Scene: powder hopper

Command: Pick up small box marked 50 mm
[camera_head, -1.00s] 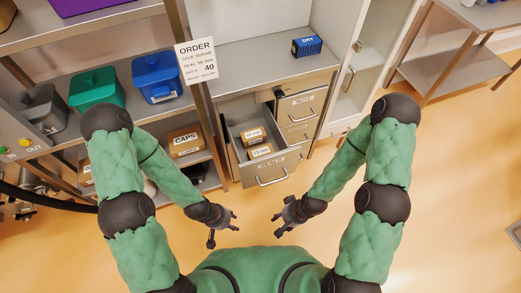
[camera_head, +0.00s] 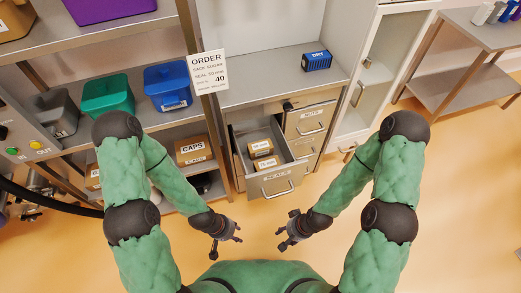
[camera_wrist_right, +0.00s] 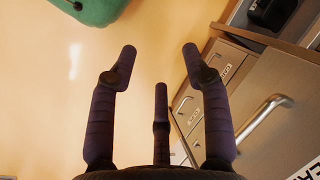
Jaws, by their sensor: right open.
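Two small tan boxes with white labels lie in the open drawer (camera_head: 283,152) marked SEALS. One box (camera_head: 261,147) is further back and the other box (camera_head: 266,163) is nearer the drawer front. Their print is too small to tell surely which is marked 50 mm. My right gripper (camera_head: 285,238) is open and empty, in front of and below the drawer in the picture. It also shows in the right wrist view with its fingers apart (camera_wrist_right: 160,65). My left gripper (camera_head: 226,244) appears open and empty, left of the right one and apart from the drawer.
The drawer's handle (camera_head: 277,189) sticks out toward me. An order sign (camera_head: 208,72) hangs at the shelf post. A blue DRY box (camera_head: 317,60) stands on the counter. A CAPS box (camera_head: 194,149) and bins fill the left shelves. Open floor lies to the right.

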